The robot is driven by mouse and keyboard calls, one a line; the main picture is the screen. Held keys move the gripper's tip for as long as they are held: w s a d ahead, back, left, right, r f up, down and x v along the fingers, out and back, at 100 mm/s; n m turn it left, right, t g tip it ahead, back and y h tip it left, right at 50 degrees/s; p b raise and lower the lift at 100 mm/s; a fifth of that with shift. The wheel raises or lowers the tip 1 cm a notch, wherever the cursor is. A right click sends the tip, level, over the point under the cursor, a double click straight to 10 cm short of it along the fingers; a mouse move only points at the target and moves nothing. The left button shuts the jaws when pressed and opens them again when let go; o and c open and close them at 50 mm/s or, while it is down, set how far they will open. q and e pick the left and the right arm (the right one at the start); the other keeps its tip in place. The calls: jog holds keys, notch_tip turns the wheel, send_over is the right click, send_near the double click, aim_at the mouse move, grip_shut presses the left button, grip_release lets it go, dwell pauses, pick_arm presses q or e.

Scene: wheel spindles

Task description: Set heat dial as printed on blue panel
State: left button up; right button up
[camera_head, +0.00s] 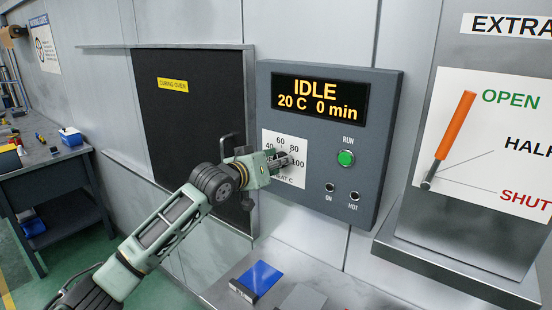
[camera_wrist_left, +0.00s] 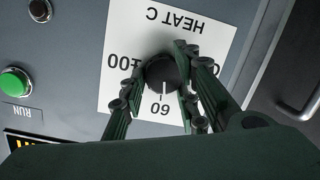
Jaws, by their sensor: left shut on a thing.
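The heat dial is a black round knob (camera_wrist_left: 160,70) with a white pointer line, on a white scale card (camera_wrist_left: 140,30) marked HEAT C. In the left wrist view the card appears upside down, and the pointer aims at about the 60 mark. My left gripper (camera_head: 283,161) is at the dial; its fingers (camera_wrist_left: 163,82) are shut on the knob from both sides. In the head view it hides the knob and part of the scale. A blue panel (camera_head: 260,277) lies on the ledge below; I cannot read any print on it. My right gripper is not in view.
The grey oven control box (camera_head: 385,110) has a display (camera_head: 320,95) reading IDLE, 20 C, 0 min. A green RUN button (camera_head: 346,158) is right of the dial. The dark curing oven door (camera_head: 190,120) is at left. An orange extractor lever (camera_head: 455,125) is at right.

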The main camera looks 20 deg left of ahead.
pick_arm(q)
jog(key=m, duration=0.3)
jog(key=m+y, duration=0.1)
jog(key=m, duration=0.2)
jog(key=f+m+t+y, duration=0.1)
jog(key=m, duration=0.1)
jog(key=shift+s+d+m+p, duration=0.1)
jog(key=shift+d+m+p, duration=0.2)
jog(key=shift+d+m, duration=0.1)
jog(key=shift+f, duration=0.3)
jog(key=o, duration=1)
jog(key=shift+d+r, duration=0.1)
jog(key=shift+r, duration=0.05)
jog(key=v, duration=1.2)
